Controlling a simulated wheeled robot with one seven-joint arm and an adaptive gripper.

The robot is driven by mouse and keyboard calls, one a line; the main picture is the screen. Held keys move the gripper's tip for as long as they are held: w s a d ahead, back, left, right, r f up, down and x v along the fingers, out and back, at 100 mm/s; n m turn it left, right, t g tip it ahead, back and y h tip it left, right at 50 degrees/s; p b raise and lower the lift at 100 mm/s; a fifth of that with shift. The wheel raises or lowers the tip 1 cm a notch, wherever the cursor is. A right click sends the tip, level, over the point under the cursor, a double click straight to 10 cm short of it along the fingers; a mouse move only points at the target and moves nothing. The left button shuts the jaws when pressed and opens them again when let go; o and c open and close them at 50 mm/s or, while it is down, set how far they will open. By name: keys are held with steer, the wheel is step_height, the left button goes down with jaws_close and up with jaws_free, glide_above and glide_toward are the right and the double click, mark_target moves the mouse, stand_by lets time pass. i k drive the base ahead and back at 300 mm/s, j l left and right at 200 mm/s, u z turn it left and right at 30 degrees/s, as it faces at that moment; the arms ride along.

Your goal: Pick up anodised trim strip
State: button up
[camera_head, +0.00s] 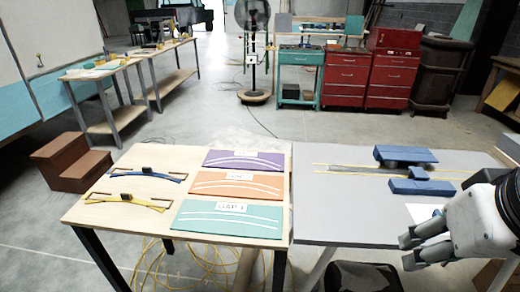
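A long, thin strip, grey along its left part (350,168), lies on the grey table (320,215) between thin yellow lines. It may be the anodised trim strip, but I cannot tell for sure. Its right part runs to a dark, blurred spot between two blue blocks, the far one (405,155) and the near one (422,187). My gripper (406,252) is at the lower right, in front of and to the right of the strip, apart from it. Its grey fingers point left with a gap between them, and nothing shows in it.
A wooden table (130,212) adjoins on the left. It holds purple (243,168), orange (205,190) and teal (190,225) panels, plus a blue (155,175) and a yellow (130,202) curved tool. A white sheet (420,211) lies near my gripper. The grey table's front left is clear.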

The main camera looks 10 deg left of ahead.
mark_target(126, 197)
steer(key=u, duration=1.35)
